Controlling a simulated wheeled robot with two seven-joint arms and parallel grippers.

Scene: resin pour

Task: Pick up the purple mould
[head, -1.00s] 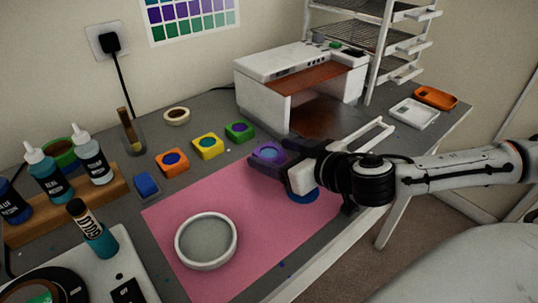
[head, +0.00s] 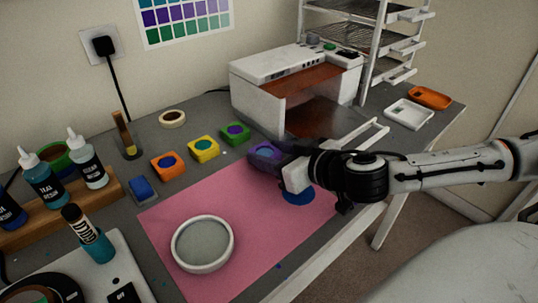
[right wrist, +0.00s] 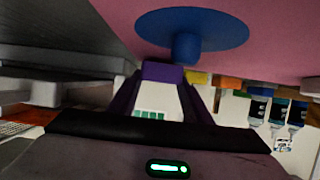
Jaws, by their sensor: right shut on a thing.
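The purple mould (head: 264,155) is at the far right part of the pink mat (head: 180,217), in front of the white oven. My right gripper (head: 281,163) is shut on it, reaching in from the right. The mould looks tilted, and the gripper hides part of it. In the right wrist view, purple (right wrist: 163,71) shows between the fingers. I cannot tell how high the mould is above the mat. My left gripper is not in view.
A blue disc-shaped thing (head: 299,198) with a stem is below the right gripper. Orange (head: 155,174), yellow (head: 195,155) and green (head: 226,140) moulds stand left of it. A round white dish (head: 203,268) is on the mat. The oven (head: 255,97) is open behind.

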